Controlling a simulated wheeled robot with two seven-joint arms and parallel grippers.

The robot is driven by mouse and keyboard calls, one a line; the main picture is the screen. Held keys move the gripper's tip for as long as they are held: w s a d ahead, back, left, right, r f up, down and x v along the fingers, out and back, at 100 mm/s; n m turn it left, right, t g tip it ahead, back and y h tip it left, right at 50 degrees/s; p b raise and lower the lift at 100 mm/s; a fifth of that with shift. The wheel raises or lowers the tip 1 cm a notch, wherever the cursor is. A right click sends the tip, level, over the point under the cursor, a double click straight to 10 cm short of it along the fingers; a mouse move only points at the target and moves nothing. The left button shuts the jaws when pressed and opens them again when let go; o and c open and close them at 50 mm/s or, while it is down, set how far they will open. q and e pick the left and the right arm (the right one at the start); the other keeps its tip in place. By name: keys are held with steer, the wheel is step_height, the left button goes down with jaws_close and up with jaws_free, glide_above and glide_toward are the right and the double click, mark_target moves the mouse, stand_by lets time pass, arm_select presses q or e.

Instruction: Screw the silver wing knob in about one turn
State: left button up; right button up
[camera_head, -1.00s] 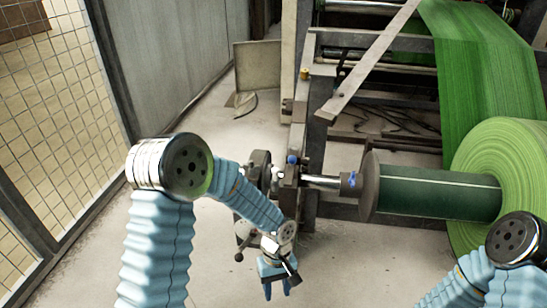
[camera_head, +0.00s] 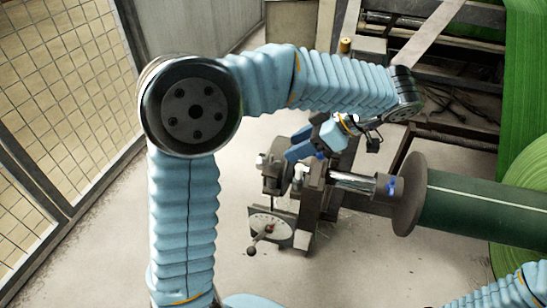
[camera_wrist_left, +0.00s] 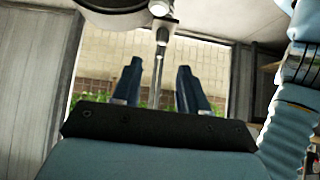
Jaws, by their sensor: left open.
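A small silver piece that looks like the wing knob (camera_head: 299,172) sits beside the dark bearing stand (camera_head: 318,190) in the head view. A blue knob (camera_head: 320,156) is close to it on the stand. My left gripper (camera_head: 293,146) is open, just above the stand, with its blue fingers pointing left and down. In the left wrist view its two fingers (camera_wrist_left: 160,85) are apart, with a thin metal rod and a silver fitting (camera_wrist_left: 161,9) showing beyond the gap. I cannot tell whether the fingers touch anything. My right gripper is out of view.
A dark green roller (camera_head: 470,205) with a brown end disc (camera_head: 409,194) lies right of the stand. A lever with a dial plate (camera_head: 270,226) sits low on the stand. A mesh fence (camera_head: 60,100) runs along the left. The floor between is clear.

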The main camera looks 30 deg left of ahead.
mark_target(272, 159)
arm_select(q)
steer(key=x, duration=0.8)
steer(key=shift+s+a+f, duration=0.1)
steer(key=shift+a+f, duration=0.15)
steer(key=shift+f, duration=0.05)
steer(key=shift+c, duration=0.3)
jaws_close()
